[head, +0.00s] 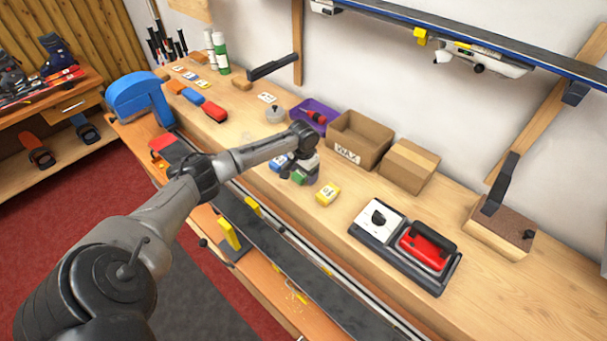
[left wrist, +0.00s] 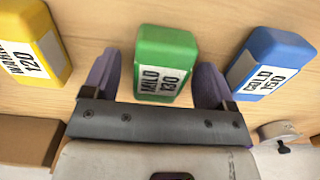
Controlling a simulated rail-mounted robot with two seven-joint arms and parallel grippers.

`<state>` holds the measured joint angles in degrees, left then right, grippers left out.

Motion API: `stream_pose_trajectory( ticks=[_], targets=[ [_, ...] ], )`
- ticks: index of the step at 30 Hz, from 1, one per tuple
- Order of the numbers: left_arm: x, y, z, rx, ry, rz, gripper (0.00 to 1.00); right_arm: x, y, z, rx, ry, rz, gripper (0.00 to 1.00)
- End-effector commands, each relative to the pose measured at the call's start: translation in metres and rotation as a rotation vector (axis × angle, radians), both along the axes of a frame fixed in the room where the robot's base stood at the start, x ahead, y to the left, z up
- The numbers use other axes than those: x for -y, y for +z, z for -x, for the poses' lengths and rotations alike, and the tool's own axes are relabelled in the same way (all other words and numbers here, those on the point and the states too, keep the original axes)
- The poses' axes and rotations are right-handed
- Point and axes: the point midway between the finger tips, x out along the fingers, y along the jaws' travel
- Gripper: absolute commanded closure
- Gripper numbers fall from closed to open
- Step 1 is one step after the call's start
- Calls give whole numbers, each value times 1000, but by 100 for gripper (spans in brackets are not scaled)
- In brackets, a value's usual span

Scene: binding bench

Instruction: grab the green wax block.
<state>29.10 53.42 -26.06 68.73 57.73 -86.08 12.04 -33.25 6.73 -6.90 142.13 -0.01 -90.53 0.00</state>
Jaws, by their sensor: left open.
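The green wax block (left wrist: 165,60), labelled "MILD 130", lies between the two fingers of my left gripper (left wrist: 153,82) in the left wrist view. The fingers are open, one on each side, with a visible gap to the block. In the head view the green block (head: 298,178) is mostly hidden under my left gripper (head: 303,172), which is low over the bench. A yellow block (left wrist: 32,45) labelled 120 and a blue block (left wrist: 272,62) labelled "COLD 150" flank it. My right gripper is not in view.
In the head view, a cardboard box (head: 353,133) labelled "WAX", a closed carton (head: 410,164) and a purple tray (head: 312,110) stand behind the gripper. The yellow block (head: 328,194) is close on its right. A red waxing iron (head: 425,246) is further right.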

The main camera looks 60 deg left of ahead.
Motion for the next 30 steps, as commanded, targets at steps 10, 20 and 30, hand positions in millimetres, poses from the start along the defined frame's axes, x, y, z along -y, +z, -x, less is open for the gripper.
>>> stream_pose_trajectory(
  ticks=[10, 20, 30],
  targets=[
    [0, -2, 0, 1, 0, 0, 28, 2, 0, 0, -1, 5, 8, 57],
    [0, -2, 0, 1, 0, 0, 60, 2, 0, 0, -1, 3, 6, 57],
    [0, -1, 0, 1, 0, 0, 76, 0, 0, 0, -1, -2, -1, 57]
  ],
)
